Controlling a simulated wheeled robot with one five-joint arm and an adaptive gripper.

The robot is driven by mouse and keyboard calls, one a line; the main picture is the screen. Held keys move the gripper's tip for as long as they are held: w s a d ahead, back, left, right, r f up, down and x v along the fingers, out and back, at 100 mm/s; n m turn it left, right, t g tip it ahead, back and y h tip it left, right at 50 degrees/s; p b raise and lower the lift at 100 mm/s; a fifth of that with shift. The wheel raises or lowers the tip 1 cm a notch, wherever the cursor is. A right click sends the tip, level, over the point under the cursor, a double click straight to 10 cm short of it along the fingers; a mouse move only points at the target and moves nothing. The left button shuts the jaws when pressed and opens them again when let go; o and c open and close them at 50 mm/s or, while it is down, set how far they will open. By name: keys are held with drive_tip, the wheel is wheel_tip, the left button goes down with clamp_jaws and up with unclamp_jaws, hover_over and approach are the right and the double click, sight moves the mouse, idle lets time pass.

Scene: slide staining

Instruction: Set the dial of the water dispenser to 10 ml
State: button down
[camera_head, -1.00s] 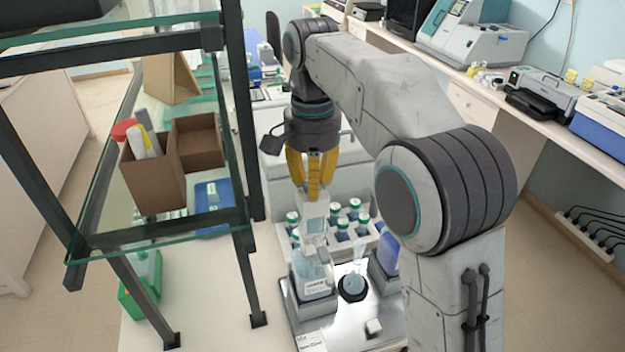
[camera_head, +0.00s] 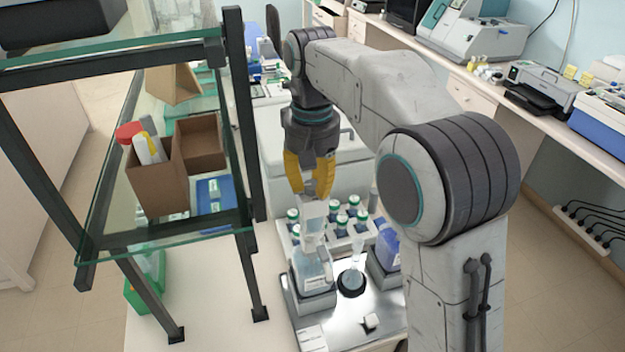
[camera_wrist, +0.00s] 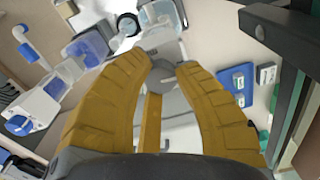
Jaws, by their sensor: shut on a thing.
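The water dispenser (camera_head: 312,222) has a white, boxy upper part on a clear bottle with bluish liquid. It stands at the left of a shiny metal tray (camera_head: 345,325). My gripper (camera_head: 316,190), with yellow fingers, points down onto the top of the dispenser.
A flask (camera_head: 351,281) stands right of the dispenser, with a blue-filled bottle (camera_head: 388,248) beyond it. A rack of capped bottles (camera_head: 342,240) is behind. A glass-shelved frame (camera_head: 240,130) with a cardboard box (camera_head: 157,180) stands close at the left.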

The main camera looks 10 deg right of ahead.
sight(312, 184)
drive_tip(key=shift+n, duration=0.6)
drive_tip(key=c, duration=0.9)
unclamp_jaws()
drive_tip(key=shift+r, duration=3.7)
